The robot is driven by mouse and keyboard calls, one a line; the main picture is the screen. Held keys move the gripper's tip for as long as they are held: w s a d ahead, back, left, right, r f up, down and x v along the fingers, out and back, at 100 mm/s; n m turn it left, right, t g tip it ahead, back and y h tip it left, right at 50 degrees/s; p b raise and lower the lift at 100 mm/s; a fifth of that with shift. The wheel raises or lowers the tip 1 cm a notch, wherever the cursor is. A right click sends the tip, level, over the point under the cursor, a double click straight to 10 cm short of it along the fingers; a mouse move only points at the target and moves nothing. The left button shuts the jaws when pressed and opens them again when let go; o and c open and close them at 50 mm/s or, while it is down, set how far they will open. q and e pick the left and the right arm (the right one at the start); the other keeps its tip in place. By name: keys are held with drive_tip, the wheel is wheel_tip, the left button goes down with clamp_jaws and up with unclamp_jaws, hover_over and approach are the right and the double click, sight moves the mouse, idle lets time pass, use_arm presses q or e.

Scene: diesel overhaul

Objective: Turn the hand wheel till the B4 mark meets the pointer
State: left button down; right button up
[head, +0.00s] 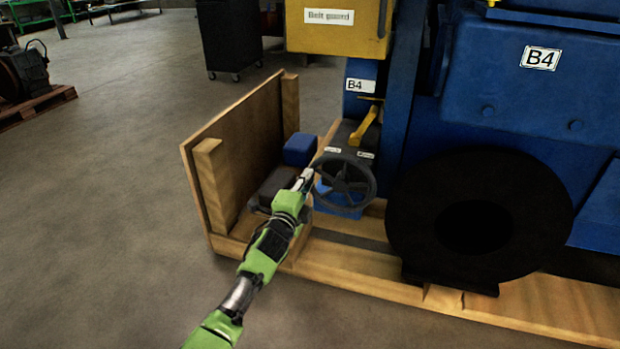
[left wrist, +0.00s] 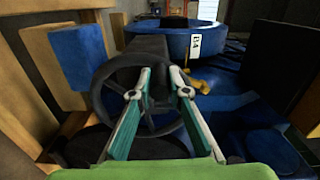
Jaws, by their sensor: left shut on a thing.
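The black spoked hand wheel (head: 345,184) is at the low front of the blue engine, and it also shows in the left wrist view (left wrist: 97,97). My left gripper (head: 308,175) reaches the wheel's left side and is shut on its rim. In the left wrist view its two fingers (left wrist: 160,74) stand in front of the wheel with a gap between them. Small white labels (head: 332,149) lie just behind the wheel, too small to read. A B4 plate (head: 360,86) is on the blue post above. My right gripper is not in view.
A yellow lever (head: 368,125) stands behind the wheel. A wooden panel (head: 240,150) walls the left side. A blue block (head: 300,149) lies beside it. A large black ring (head: 530,215) stands to the right. Open floor (head: 110,200) lies left.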

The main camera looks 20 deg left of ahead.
use_arm(q)
drive_tip(key=shift+a+f+n, duration=0.2)
drive_tip(key=shift+f+n, duration=0.25)
drive_tip(key=shift+f, duration=0.05)
drive_tip(key=shift+a+f+n, duration=0.2)
drive_tip(key=shift+f+n, duration=0.25)
drive_tip(key=shift+f+n+b, duration=0.3)
drive_tip(key=shift+n, duration=0.2)
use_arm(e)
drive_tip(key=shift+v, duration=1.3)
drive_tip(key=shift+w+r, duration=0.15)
use_arm(q)
drive_tip(key=c, duration=1.9)
unclamp_jaws()
